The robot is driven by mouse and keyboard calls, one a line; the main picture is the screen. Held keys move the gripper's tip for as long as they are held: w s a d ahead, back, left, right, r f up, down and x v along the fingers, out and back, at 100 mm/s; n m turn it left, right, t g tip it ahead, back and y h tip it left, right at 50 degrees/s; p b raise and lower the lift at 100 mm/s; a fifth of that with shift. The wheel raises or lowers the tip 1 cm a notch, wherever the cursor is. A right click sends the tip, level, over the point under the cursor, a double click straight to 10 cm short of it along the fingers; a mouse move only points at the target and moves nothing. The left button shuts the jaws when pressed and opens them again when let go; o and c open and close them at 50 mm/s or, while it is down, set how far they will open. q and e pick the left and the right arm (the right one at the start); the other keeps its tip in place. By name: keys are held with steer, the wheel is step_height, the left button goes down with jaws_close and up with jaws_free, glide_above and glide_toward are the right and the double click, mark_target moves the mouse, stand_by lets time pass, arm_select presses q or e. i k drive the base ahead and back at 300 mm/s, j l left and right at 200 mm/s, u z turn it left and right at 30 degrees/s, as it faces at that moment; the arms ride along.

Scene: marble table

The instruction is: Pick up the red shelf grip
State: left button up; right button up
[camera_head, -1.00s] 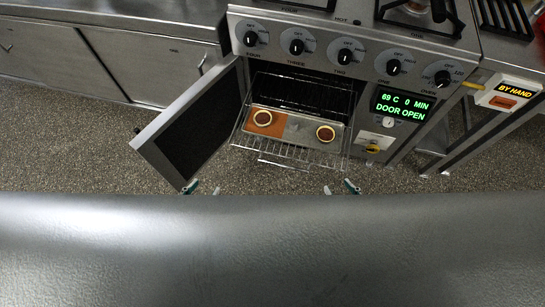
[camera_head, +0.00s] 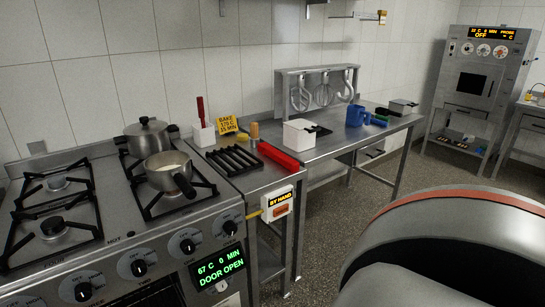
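A long red bar (camera_head: 281,159) lies along the front edge of the steel side table, right of a black grate. A second red piece, an upright red handle (camera_head: 201,110), stands in a white holder (camera_head: 202,134) at the back of the same table. I cannot tell for sure from its shape which of the two is the shelf grip. Neither of my grippers is in view, so nothing shows of what they hold.
The stove (camera_head: 118,225) with a lidded pot (camera_head: 147,135) and a saucepan (camera_head: 167,172) is at left. A black grate (camera_head: 234,160), white box (camera_head: 299,133), blue jug (camera_head: 355,115) and yellow sign (camera_head: 229,121) stand on the counter. Floor (camera_head: 330,225) shows at right.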

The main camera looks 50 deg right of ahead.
mark_target(290, 162)
steer(key=l, duration=3.1)
steer(key=i+u, duration=0.05)
